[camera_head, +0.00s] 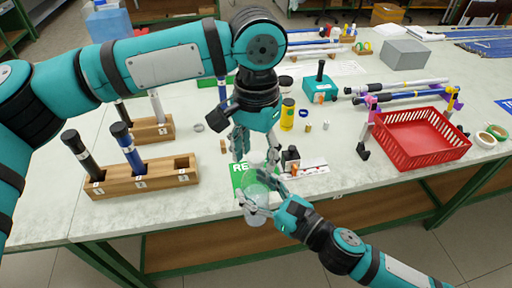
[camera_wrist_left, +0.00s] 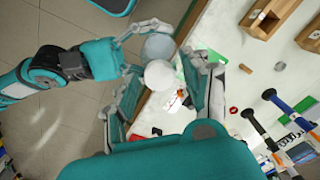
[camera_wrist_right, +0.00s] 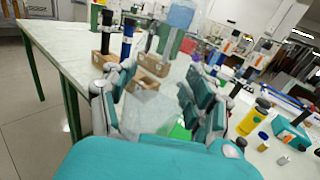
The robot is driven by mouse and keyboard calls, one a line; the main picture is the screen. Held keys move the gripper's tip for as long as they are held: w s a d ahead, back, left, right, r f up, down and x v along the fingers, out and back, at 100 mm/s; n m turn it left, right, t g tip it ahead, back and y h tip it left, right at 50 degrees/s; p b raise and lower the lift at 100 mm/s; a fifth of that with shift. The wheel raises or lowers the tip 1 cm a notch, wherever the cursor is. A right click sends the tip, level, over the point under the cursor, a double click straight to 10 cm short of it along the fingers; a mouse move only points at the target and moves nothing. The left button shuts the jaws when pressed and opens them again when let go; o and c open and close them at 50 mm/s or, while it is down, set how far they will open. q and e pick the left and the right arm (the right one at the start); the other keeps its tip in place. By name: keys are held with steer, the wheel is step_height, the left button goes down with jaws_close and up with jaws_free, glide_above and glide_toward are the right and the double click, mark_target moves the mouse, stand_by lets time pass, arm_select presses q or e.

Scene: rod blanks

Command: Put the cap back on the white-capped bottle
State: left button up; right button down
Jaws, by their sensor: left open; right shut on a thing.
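A clear, pale bottle (camera_head: 256,214) is held by my right gripper (camera_head: 257,194) near the table's front edge. The bottle also shows in the left wrist view (camera_wrist_left: 158,45), with the right fingers around it. A round white cap (camera_wrist_left: 159,75) appears at the bottle's near end in that view, between the left fingers. My left gripper (camera_head: 256,165) points down over the bottle, its fingers open on either side of the white cap. I cannot tell whether the cap is fully seated on the bottle.
A green mat with white letters (camera_head: 238,180) lies behind the bottle. A wooden rod block (camera_head: 150,184) stands left, a red basket (camera_head: 414,158) right. A yellow bottle (camera_head: 287,116) and a small black-topped item (camera_head: 290,155) stand close behind the grippers.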

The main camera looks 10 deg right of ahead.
arm_select(q)
jaws_close()
steer(key=m, duration=0.8)
steer(key=shift+w+m, duration=0.1)
steer(key=shift+m, duration=0.3)
steer(key=shift+o, duration=0.3)
jaws_free()
steer(key=shift+r, duration=2.3)
steer(key=shift+c, duration=0.3)
